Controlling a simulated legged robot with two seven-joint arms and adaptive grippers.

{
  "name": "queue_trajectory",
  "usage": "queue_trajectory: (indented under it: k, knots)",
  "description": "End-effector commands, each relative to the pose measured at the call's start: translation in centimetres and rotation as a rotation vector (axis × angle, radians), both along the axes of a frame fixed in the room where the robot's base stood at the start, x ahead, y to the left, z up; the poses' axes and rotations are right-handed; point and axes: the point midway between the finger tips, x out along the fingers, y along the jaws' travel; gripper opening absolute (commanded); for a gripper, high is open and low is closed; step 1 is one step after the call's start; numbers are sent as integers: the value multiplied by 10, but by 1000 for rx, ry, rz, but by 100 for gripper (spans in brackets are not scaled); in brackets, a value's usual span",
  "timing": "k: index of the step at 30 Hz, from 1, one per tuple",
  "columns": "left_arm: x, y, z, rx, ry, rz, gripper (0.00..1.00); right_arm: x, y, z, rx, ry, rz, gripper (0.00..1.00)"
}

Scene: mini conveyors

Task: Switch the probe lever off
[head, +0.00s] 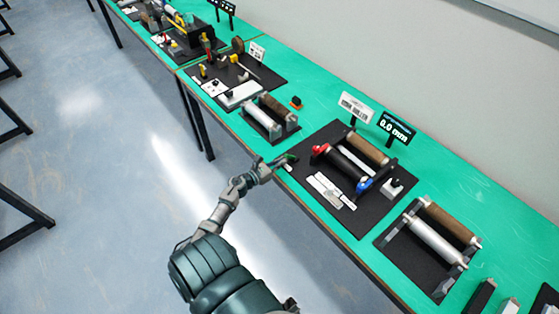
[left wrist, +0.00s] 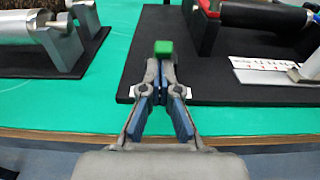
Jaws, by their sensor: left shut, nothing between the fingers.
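A small lever with a green tip (head: 291,157) stands at the left front corner of the black board with the rollers. I take it to be the probe lever. In the left wrist view the green tip (left wrist: 164,47) shows just past my fingertips, and its lower part is hidden behind them. My left gripper (head: 277,164) is shut and empty, close to the lever at the table's front edge. In the left wrist view its fingertips (left wrist: 160,72) meet just below the green tip; I cannot tell if they touch it. My right gripper is not in view.
The black board (head: 352,218) bears rollers with red and blue ends, a white scale strip (head: 325,190) and a display sign (head: 395,126) behind. Other roller stands (head: 270,122) sit to left and right on the green table. Bare green table lies between the boards.

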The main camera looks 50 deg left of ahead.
Motion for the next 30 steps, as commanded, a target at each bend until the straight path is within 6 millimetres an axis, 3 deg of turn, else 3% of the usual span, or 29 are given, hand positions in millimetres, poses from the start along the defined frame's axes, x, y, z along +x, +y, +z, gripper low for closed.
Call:
queue_trajectory:
  k: [1,16,30]
  knots:
    - [1,0,7,3,16,-1,0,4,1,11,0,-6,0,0]
    - [11,0,24,6,223,2,0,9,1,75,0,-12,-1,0]
    - [24,-1,31,8,221,1,0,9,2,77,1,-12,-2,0]
